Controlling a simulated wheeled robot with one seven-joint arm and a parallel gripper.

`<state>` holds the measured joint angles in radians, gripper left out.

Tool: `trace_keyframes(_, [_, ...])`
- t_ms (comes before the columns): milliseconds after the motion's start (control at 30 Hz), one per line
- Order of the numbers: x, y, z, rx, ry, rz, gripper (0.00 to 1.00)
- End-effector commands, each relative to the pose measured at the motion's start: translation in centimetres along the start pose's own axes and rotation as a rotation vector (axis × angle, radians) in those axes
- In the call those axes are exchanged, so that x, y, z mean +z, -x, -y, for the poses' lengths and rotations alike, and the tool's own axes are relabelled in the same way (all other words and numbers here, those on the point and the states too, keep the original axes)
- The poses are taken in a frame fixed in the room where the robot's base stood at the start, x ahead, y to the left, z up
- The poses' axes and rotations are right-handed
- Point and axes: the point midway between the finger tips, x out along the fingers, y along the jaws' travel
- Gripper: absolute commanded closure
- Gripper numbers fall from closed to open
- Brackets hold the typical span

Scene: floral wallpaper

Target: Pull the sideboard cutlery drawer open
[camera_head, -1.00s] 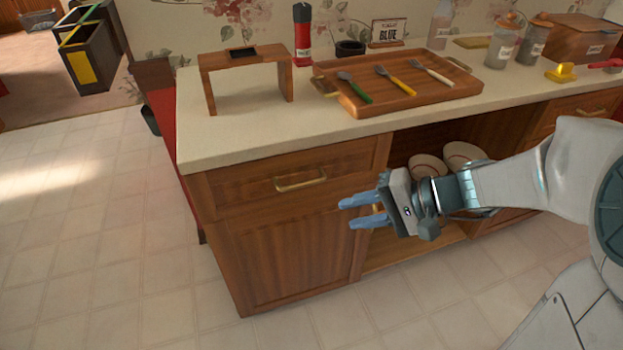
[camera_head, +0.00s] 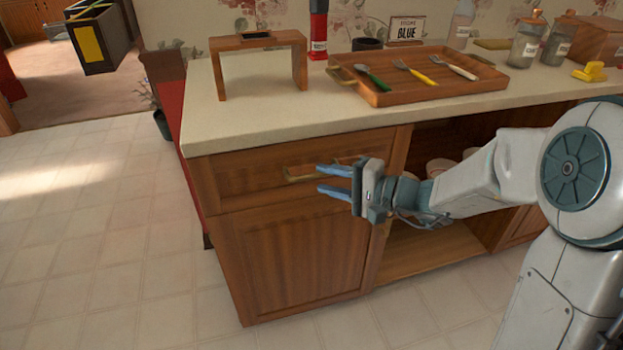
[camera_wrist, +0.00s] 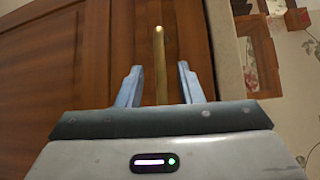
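The cutlery drawer (camera_head: 238,173) is the wooden front at the upper left of the sideboard, and it is shut. Its brass bar handle (camera_head: 301,174) is partly hidden behind my fingers in the head view. My gripper (camera_head: 326,180) is in front of the drawer at about handle height, with its two blue fingers open. In the wrist view the handle (camera_wrist: 160,62) runs lengthwise between the open fingertips of my gripper (camera_wrist: 160,80). The fingers are on either side of it; I cannot tell whether they touch it.
A cupboard door (camera_head: 295,255) is below the drawer, and an open shelf bay (camera_head: 430,255) is to the right. The counter holds a tray (camera_head: 390,98) with a green, a yellow and a white-handled utensil, a small wooden stand (camera_head: 217,72) and jars. The floor at left is clear.

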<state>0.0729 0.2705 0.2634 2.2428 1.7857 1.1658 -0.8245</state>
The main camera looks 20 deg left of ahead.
Motion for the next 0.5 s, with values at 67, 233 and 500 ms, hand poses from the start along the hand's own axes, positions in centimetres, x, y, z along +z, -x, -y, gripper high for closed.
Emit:
trace_keyframes(67, [0.1,-1.6,-0.2,0.0,0.0,0.004,0.67])
trace_keyframes(233, [0.0,-3.7,-0.1,0.001,0.0,0.001,0.67])
trace_keyframes(500, [0.0,-4.5,0.0,0.0,-0.001,0.0,0.67])
